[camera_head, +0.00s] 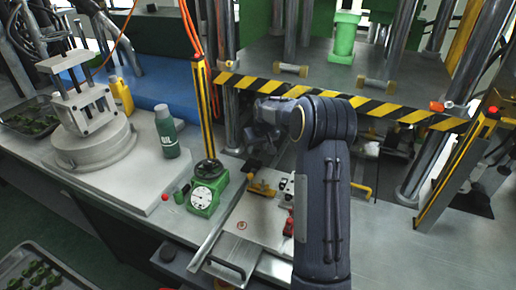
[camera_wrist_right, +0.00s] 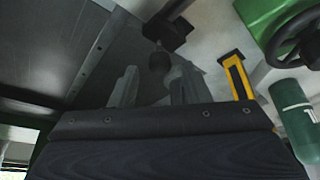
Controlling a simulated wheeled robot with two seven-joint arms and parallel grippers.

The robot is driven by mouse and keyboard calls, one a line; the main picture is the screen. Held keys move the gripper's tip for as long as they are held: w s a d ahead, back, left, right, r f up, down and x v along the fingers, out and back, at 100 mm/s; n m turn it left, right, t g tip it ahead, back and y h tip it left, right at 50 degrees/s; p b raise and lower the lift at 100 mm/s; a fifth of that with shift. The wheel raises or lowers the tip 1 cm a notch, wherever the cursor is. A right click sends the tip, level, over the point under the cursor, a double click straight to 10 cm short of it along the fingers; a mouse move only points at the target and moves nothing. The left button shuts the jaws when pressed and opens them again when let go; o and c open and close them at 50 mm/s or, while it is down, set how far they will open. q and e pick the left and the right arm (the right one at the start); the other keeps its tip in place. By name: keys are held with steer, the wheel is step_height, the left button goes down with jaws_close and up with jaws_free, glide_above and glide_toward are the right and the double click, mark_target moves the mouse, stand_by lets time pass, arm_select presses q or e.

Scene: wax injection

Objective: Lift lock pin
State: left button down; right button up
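My right arm reaches up and back in the head view, and its gripper (camera_head: 258,135) is at the front of the press, under the striped beam. In the right wrist view the two grey fingers of the right gripper (camera_wrist_right: 157,84) stand apart with a gap between them. A dark round-ended part (camera_wrist_right: 160,58) under a black block (camera_wrist_right: 168,32) shows beyond and between the fingertips; it may be the lock pin, but I cannot be sure. I cannot tell whether the fingers touch it. My left gripper is not in view.
A yellow-and-black striped beam (camera_head: 340,100) crosses the press. A green-based gauge (camera_head: 208,190), a green bottle (camera_head: 166,132) and a yellow striped post (camera_head: 205,110) stand to the left. A mould plate (camera_head: 250,222) with a handle lies in front on the bench.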

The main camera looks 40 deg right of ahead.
steer(key=shift+f, duration=0.15)
steer(key=d+b+v, duration=0.1)
steer(key=v, duration=0.6)
steer(key=shift+a+r, duration=0.45)
steer(key=shift+a, duration=0.1)
steer(key=shift+s+f, duration=0.1)
steer(key=shift+s, duration=0.1)
